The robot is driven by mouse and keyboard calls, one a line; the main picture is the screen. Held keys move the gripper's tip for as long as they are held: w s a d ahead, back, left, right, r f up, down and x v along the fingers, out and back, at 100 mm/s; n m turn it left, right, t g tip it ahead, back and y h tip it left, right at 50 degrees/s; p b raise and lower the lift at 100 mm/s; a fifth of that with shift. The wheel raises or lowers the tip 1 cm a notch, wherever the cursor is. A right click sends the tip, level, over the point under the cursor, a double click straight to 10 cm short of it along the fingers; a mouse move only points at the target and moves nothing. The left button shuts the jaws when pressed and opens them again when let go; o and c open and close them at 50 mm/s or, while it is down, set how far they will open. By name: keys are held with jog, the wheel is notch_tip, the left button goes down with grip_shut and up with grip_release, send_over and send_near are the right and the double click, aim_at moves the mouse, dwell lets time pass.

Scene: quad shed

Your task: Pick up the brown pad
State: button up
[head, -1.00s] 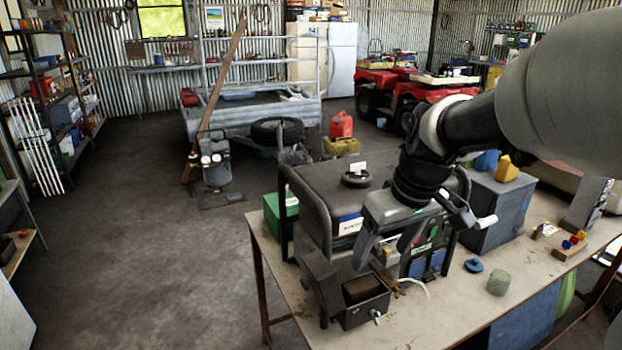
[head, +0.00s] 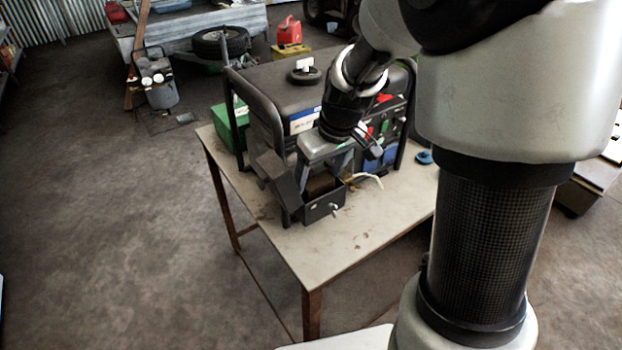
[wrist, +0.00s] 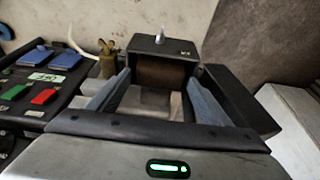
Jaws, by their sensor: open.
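The brown pad (head: 317,185) sits inside a small dark open box (head: 326,207) on the near side of the generator. In the wrist view the pad (wrist: 160,72) shows as a brown strip along the box's far inner wall; its lower part is unclear. My gripper (head: 325,173) is over the box, pointing down. In the wrist view my gripper (wrist: 158,85) is open, with one finger on each side of the pad and nothing held. I cannot tell whether the fingers touch the pad.
The generator (head: 285,78) with its tube frame stands on the bench (head: 330,250). A dark tilted flap (head: 274,172) is beside the box. A pale hose (head: 369,179) and a brass fitting (wrist: 107,62) are close by. A green box (head: 228,128) stands behind. The bench front is clear.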

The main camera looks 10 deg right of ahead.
jog(key=c, duration=1.1)
